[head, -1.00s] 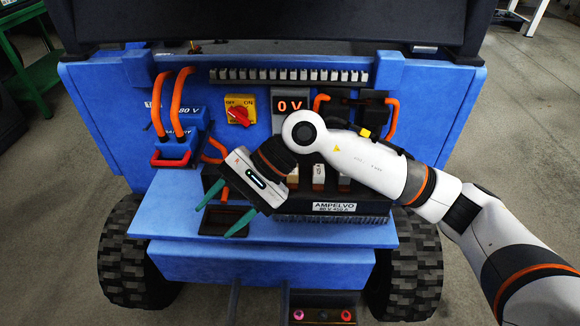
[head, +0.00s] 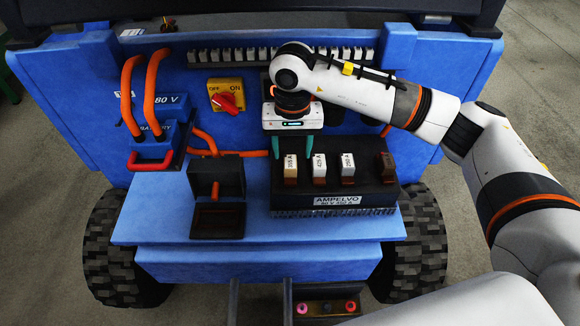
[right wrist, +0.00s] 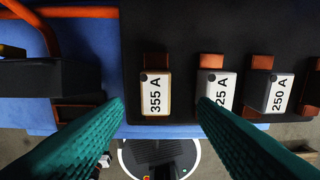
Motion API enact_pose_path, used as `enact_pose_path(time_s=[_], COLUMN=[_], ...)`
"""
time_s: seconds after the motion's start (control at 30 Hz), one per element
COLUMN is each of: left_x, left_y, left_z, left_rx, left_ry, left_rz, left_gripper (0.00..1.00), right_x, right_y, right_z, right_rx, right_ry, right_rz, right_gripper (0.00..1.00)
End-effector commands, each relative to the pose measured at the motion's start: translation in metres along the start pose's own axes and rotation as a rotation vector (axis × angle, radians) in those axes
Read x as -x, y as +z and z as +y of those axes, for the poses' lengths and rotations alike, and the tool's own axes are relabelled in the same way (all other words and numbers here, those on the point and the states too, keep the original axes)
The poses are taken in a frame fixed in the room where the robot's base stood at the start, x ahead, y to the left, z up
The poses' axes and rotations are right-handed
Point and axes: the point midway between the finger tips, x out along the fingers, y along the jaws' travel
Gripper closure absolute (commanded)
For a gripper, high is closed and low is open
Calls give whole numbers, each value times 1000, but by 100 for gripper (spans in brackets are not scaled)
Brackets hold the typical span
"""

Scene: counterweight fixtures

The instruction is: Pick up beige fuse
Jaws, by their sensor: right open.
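The beige fuse (head: 290,170), labelled 355 A, stands upright at the left end of the black fuse block (head: 334,201). It also shows in the right wrist view (right wrist: 155,94). My right gripper (head: 291,154) is open and points down above this fuse, with its teal fingers apart. In the right wrist view the beige fuse lies between the two fingers (right wrist: 160,104), with a gap on each side and nothing gripped. The right finger partly covers the label of the neighbouring white fuse (right wrist: 215,88). My left gripper is not in view.
Two white fuses (head: 347,167) and a dark red-brown piece (head: 385,167) stand to the right on the block. A black box with an orange part (head: 203,168) and a dark tray (head: 217,221) lie left. Orange cables (head: 127,95) and a red switch (head: 226,101) are behind.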

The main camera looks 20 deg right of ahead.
Motion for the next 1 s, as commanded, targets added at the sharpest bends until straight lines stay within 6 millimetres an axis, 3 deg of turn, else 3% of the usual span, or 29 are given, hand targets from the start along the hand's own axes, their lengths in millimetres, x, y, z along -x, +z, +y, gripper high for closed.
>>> enact_pose_path(time_s=[0.17, 0.43, 0.7, 0.93, 1.0], left_x=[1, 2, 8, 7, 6], left_y=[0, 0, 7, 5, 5], left_z=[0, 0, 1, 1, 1], left_rx=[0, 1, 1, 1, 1], left_ry=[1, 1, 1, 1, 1], left_rz=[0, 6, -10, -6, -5], left_gripper=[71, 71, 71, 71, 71], right_x=[-11, -50, -54, -54, -54], right_y=[1, 3, 4, 4, 4], right_z=[1, 4, 4, 4, 4], right_rx=[0, 1, 1, 0, 0], right_ry=[1, 1, 2, 2, 2], right_rz=[0, 2, -1, -1, -1], right_gripper=[47, 47, 47, 85, 89])
